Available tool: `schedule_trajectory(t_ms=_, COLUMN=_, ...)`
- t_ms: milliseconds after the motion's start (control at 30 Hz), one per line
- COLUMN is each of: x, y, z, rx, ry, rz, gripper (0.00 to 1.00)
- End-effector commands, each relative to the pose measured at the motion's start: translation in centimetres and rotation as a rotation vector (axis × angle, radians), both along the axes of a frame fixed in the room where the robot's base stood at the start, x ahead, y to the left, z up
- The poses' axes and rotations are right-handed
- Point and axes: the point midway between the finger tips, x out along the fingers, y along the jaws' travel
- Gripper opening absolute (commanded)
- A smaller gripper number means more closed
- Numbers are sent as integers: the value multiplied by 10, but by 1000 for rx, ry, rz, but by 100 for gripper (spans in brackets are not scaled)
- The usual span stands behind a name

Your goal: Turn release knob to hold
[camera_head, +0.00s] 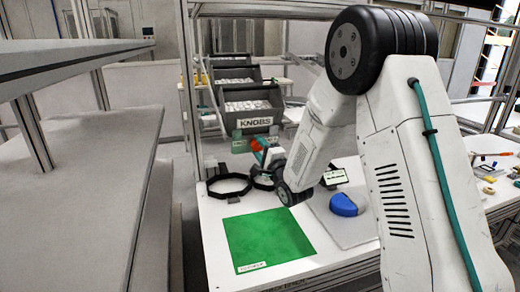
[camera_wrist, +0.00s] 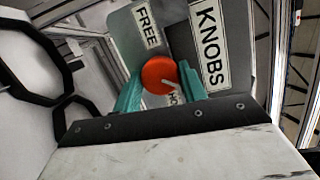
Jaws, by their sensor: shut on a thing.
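The release knob is a round red-orange knob (camera_wrist: 158,74) with a pale pointer line. In the wrist view it sits in front of a grey-green panel marked FREE (camera_wrist: 147,27) at the top, with a second label partly hidden below the knob, reading "HO". The pointer lies slanted toward the lower label. My gripper (camera_wrist: 160,88) has teal fingers on both sides of the knob and is shut on it. In the head view the red knob (camera_head: 257,144) shows small beside my gripper, at the back of the white table.
A dark bin labelled KNOBS (camera_head: 254,123) stands behind the panel. Black ring stands (camera_head: 229,187) are on the white table to the left. A green mat (camera_head: 268,238) lies in front, and a blue shell (camera_head: 343,205) rests on a pale board at right.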

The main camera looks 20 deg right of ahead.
Motion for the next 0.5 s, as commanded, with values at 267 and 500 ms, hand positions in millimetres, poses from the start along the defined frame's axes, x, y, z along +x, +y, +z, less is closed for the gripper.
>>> schedule_trajectory(t_ms=267, x=0, y=-1, z=-1, rx=77, ry=1, rz=13, gripper=19)
schedule_trajectory(t_ms=500, x=0, y=-1, z=-1, rx=90, ry=2, rz=16, gripper=19)
